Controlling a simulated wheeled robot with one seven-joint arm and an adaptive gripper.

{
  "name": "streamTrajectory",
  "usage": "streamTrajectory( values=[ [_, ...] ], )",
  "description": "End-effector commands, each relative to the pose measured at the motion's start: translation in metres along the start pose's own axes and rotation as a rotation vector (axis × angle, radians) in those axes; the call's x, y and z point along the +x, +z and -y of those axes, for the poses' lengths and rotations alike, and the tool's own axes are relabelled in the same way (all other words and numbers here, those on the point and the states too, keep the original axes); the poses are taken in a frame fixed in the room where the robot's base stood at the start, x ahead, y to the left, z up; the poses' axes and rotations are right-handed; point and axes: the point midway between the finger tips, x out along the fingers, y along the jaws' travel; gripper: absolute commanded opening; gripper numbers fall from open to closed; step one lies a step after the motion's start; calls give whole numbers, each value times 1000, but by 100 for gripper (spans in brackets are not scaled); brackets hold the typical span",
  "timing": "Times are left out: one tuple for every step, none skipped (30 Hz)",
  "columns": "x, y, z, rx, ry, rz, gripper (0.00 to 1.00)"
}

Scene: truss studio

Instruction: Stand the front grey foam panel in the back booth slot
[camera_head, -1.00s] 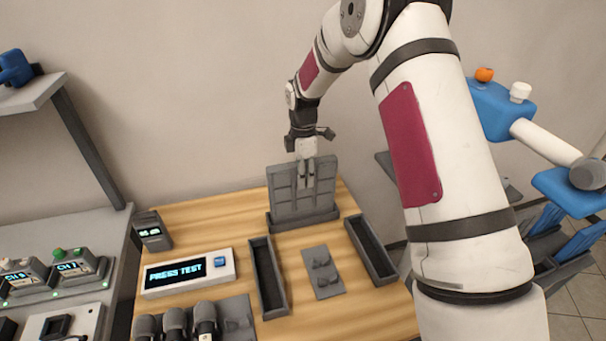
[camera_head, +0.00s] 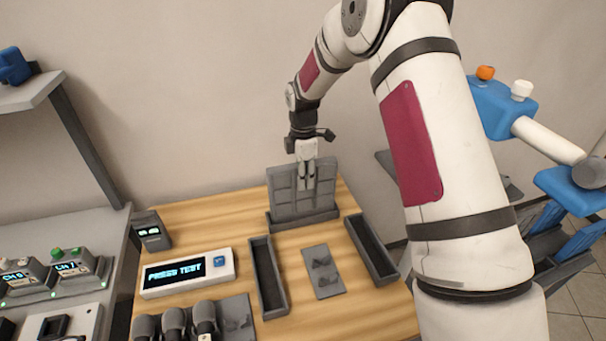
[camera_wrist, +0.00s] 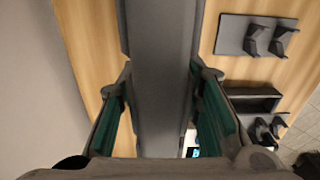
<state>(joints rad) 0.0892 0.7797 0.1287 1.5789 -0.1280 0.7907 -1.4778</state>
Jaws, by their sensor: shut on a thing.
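A grey foam panel (camera_head: 285,186) with a gridded face stands upright at the back of the wooden table. Its lower edge is in the long grey back booth slot (camera_head: 318,218), and how deep it sits is hidden. My gripper (camera_head: 306,186) points down from above and is shut on the panel's upper part, with its fingers reaching down over the gridded face. In the wrist view the panel (camera_wrist: 160,60) runs between my two green-padded fingers. No other foam panel is in view.
Two empty grey slots lie nearer, one left (camera_head: 268,280) and one right (camera_head: 371,250). A small grey plate with clips (camera_head: 323,271) lies between them. A PRESS TEST display (camera_head: 187,273) and small meter (camera_head: 151,231) are left. The wall is close behind.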

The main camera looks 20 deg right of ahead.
Motion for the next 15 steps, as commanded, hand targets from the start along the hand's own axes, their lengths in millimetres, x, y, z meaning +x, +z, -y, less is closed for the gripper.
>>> streamTrajectory(
  values=[
    [1, 0, 0, 0, 0, 0, 0],
    [2, 0, 0, 0, 0, 0, 0],
    [3, 0, 0, 0, 0, 0, 0],
    [3, 0, 0, 0, 0, 0, 0],
    [4, 0, 0, 0, 0, 0, 0],
    [4, 0, 0, 0, 0, 0, 35],
    [4, 0, 0, 0, 0, 0, 41],
    [4, 0, 0, 0, 0, 0, 41],
    [4, 0, 0, 0, 0, 0, 41],
    [4, 0, 0, 0, 0, 0, 41],
    [4, 0, 0, 0, 0, 0, 41],
    [4, 0, 0, 0, 0, 0, 41],
    [4, 0, 0, 0, 0, 0, 41],
    [4, 0, 0, 0, 0, 0, 41],
    [4, 0, 0, 0, 0, 0, 41]
  ],
)
